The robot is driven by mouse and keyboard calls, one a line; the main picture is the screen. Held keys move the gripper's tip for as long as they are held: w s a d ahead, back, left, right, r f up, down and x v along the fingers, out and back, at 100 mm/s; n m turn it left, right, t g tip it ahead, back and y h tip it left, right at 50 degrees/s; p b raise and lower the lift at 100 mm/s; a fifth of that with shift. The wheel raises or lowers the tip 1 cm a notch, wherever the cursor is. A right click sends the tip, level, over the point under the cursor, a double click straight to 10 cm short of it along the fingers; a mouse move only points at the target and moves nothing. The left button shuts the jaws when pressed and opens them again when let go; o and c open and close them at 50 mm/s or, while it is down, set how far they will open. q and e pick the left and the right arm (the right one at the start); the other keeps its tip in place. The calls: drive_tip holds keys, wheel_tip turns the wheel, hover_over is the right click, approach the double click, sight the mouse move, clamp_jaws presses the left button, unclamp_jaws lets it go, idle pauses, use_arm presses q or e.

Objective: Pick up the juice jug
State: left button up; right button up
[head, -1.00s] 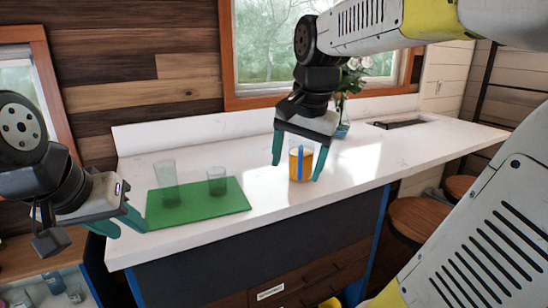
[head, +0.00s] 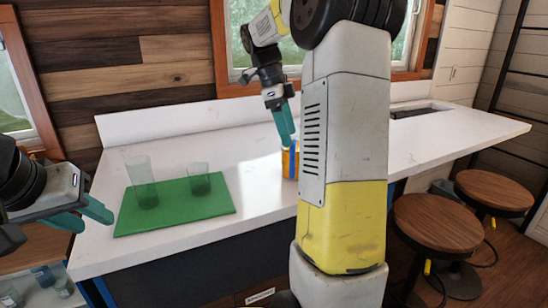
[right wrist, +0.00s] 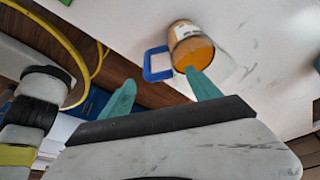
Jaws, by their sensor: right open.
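The juice jug (head: 289,163) is a small clear jug of orange juice with a blue handle, standing on the white counter; my right arm hides its right side in the head view. In the right wrist view, the jug (right wrist: 190,46) is beyond the fingertips, with its blue handle to the left. My right gripper (head: 285,128) is open and empty, just above the jug in the head view. In the right wrist view, my right gripper (right wrist: 162,84) has its fingers apart, one tip overlapping the jug's edge. My left gripper (head: 90,216) is open and empty at the left.
A green board (head: 175,215) lies on the counter (head: 240,150) left of the jug. A tall glass (head: 142,182) and a shorter glass (head: 199,180) stand on it. Wooden stools (head: 437,222) are at the right. The counter between board and jug is clear.

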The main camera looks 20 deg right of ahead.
sight(293, 152)
drive_tip(key=x, duration=0.6)
drive_tip(key=shift+s+a+f, duration=0.15)
drive_tip(key=shift+s+f, duration=0.1)
drive_tip(key=shift+f, duration=0.05)
clamp_jaws()
